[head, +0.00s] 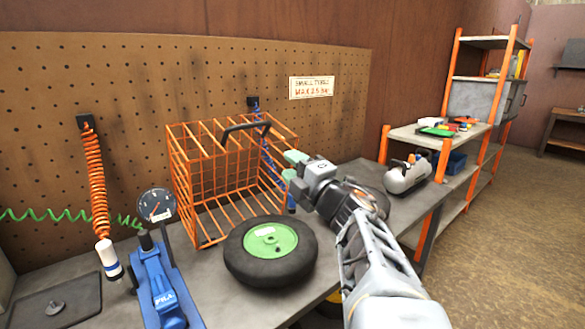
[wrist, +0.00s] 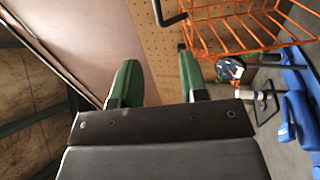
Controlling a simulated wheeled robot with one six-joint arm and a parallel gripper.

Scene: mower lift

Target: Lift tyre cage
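The tyre cage (head: 200,190) is an orange wire box standing on the grey bench against the pegboard. A black handle (head: 246,128) sits on its top. Part of the cage (wrist: 222,38) and the handle (wrist: 170,18) show at the upper right of the wrist view. My gripper (head: 293,165) is at the cage's right side in the head view, apart from the handle. Its two green fingers stand apart with nothing between them, as the wrist view (wrist: 158,78) shows. A black tyre (head: 240,272) with a green hub lies flat in front of the cage.
A blue inflator tool (head: 165,290) and a round gauge (head: 156,206) stand left of the tyre. An orange coiled hose (head: 95,180) hangs on the pegboard (head: 60,80). A small grey tank (head: 405,178) is at the right. Orange-posted shelves (head: 455,90) stand beyond it.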

